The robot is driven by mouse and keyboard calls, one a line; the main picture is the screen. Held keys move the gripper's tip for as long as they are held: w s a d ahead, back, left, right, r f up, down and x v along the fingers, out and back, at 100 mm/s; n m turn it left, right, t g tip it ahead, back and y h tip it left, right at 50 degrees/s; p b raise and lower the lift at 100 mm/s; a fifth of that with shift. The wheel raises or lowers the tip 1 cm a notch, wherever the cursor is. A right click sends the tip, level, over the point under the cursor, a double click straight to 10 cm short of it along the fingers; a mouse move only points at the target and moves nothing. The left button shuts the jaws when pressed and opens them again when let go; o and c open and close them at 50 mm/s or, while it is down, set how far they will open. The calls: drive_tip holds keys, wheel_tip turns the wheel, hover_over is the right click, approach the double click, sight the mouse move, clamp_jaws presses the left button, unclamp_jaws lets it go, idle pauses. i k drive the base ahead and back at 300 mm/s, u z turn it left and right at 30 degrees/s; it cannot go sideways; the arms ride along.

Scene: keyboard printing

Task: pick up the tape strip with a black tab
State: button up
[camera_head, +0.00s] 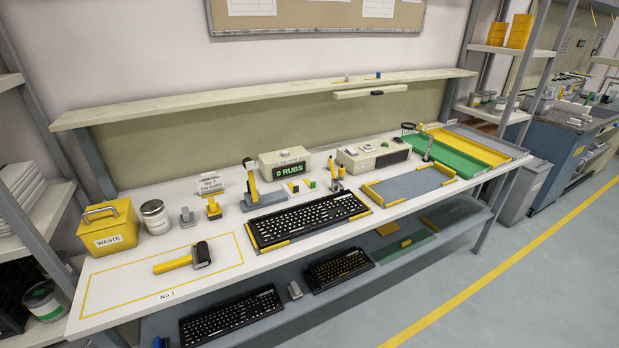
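I cannot clearly make out a tape strip with a black tab. A pale bar with a small black piece (377,93) is at the front of the upper shelf, but I cannot tell if it is the strip. Small yellow and green pieces (312,184) lie in front of the "0 RUBS" display (285,166), too small to identify. My gripper is not in view.
The white bench (110,262) holds a black keyboard (308,218), a yellow-handled roller (183,260), a yellow WASTE box (108,230), a grey tray (412,183) and green and yellow trays (452,155). More keyboards (232,316) lie below. The floor (545,290) at right is clear.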

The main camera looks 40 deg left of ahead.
sight(295, 188)
drive_tip(key=u, duration=0.35)
drive_tip(key=i, duration=1)
drive_tip(key=u, duration=1.6)
drive_tip(key=i, duration=0.95)
drive_tip(key=u, duration=0.8)
drive_tip(key=i, duration=0.4)
drive_tip(key=z, duration=0.05)
